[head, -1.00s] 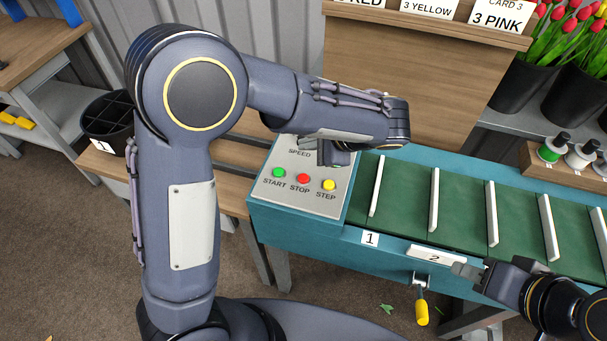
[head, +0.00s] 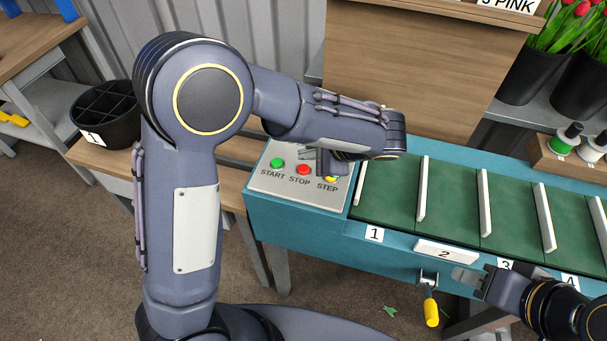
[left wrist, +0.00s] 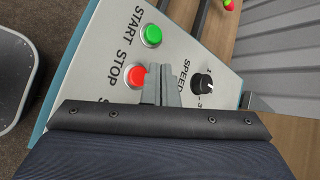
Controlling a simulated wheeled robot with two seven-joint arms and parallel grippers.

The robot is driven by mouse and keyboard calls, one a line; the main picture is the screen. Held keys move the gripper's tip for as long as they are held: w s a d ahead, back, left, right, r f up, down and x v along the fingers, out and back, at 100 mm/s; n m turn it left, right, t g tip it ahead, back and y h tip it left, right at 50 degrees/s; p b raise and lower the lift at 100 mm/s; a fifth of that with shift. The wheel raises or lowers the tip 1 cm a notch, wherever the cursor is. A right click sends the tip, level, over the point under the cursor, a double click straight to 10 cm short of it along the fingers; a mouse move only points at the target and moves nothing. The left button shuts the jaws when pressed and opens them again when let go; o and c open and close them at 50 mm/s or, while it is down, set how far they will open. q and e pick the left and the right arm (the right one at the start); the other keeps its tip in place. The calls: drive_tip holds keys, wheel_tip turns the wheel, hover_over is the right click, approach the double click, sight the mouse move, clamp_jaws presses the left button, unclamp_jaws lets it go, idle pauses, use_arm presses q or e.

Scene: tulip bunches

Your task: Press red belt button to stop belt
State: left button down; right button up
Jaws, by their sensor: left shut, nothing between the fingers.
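The red STOP button (head: 303,169) sits between the green START button (head: 277,163) and the yellow STEP button (head: 331,178) on the grey control panel (head: 290,192). My left gripper (head: 308,154) is shut and empty, just behind the red button. In the left wrist view its fingertips (left wrist: 160,72) are over the panel beside the red button (left wrist: 138,76) and overlap its edge; I cannot tell whether they touch it. The arm partly covers the yellow button. My right gripper (head: 466,278) is at the belt's front edge; its finger gap does not show.
The green belt (head: 451,213) with white slats runs right from the panel. A black speed knob (left wrist: 202,83) is on the panel. A yellow-handled crank (head: 431,311) hangs in front. Spools (head: 565,143) stand behind the belt, and a black divided bin (head: 106,113) is at left.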

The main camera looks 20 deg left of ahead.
sight(308, 170)
use_arm(q)
drive_tip(key=shift+f, duration=0.85)
idle(1.3)
drive_tip(key=shift+f+b, duration=0.4)
drive_tip(key=shift+b, duration=0.15)
drive_tip(key=shift+f, duration=0.45)
idle(0.4)
drive_tip(key=shift+r, duration=0.15)
drive_tip(key=shift+r+p, duration=0.45)
drive_tip(key=shift+r, duration=0.3)
wheel_tip(308, 170, up, 5)
drive_tip(key=p, duration=0.4)
